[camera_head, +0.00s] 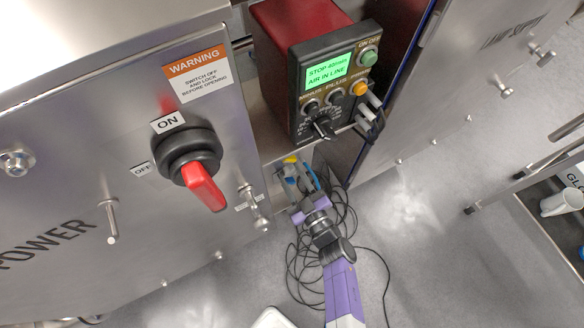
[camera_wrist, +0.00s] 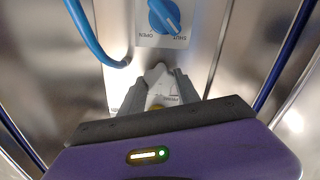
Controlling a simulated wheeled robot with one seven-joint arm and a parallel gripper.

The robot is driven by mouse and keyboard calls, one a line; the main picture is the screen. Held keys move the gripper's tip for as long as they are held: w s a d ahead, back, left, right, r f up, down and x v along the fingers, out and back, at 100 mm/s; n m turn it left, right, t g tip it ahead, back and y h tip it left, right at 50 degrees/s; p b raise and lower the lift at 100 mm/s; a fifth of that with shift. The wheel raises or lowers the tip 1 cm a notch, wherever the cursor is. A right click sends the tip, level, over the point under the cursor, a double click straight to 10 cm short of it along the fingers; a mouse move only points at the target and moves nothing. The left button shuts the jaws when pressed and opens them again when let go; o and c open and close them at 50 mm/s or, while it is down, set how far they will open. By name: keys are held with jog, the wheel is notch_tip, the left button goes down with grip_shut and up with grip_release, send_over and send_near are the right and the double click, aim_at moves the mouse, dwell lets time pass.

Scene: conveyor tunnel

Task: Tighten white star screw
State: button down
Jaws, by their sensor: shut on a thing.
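My gripper (camera_head: 289,172) reaches into the gap between the steel cabinet and the open door, below the red control box. In the wrist view my gripper's fingers (camera_wrist: 159,78) are closed around a small whitish piece (camera_wrist: 161,90), which looks like the white star screw. The fingers and gripper body hide most of it, so its star shape and how deep it sits cannot be told. A bit of yellow shows just below it, between the fingers. In the head view the screw itself cannot be made out behind my gripper.
A blue knob (camera_wrist: 164,16) on a white OPEN/SHUT plate sits just beyond the fingertips. A blue hose (camera_wrist: 92,38) curves at the left. Steel walls stand close on both sides. The red control box (camera_head: 302,22) overhangs my gripper; black cables (camera_head: 297,268) lie on the floor.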

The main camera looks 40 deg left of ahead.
jog(key=c, duration=0.9)
grip_release()
jog(key=shift+p+v, duration=1.45)
jog(key=shift+v, duration=2.5)
